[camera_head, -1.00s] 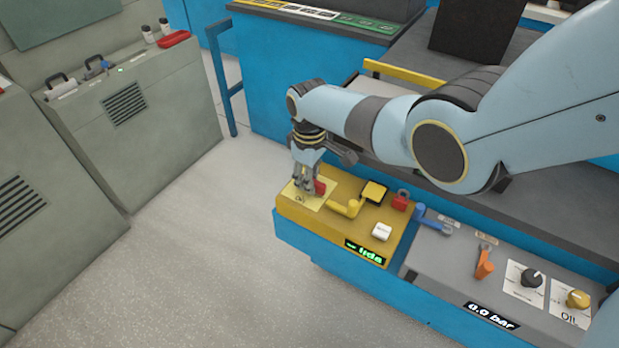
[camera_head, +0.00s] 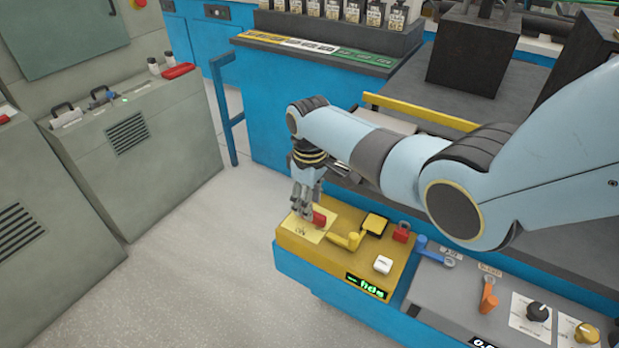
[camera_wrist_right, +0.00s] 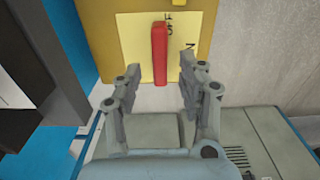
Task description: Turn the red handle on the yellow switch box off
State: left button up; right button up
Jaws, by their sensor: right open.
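The yellow switch box (camera_head: 329,268) stands at the front edge of the blue bench in the head view. Its red handle (camera_head: 319,218) is on a pale label plate (camera_head: 305,231) at the box's left end. The right wrist view shows the handle (camera_wrist_right: 159,55) as a straight red bar along the picture's vertical, with partly covered OFF lettering beside its upper part and an N further right. My right gripper (camera_head: 307,210) is over the plate, fingers down. In the wrist view its open fingers (camera_wrist_right: 159,72) stand either side of the handle's lower part, with gaps. My left gripper is not in view.
A yellow lever (camera_head: 345,240), a white button (camera_head: 383,264) and a red padlock-like piece (camera_head: 402,232) sit close right of the handle. Blue (camera_head: 433,250) and orange (camera_head: 488,297) levers and knobs follow. Open floor lies left of the box.

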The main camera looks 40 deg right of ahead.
notch_tip(320, 180, up, 9)
jog(key=shift+f, duration=0.2)
jog(key=shift+f, duration=0.1)
dwell(0.5)
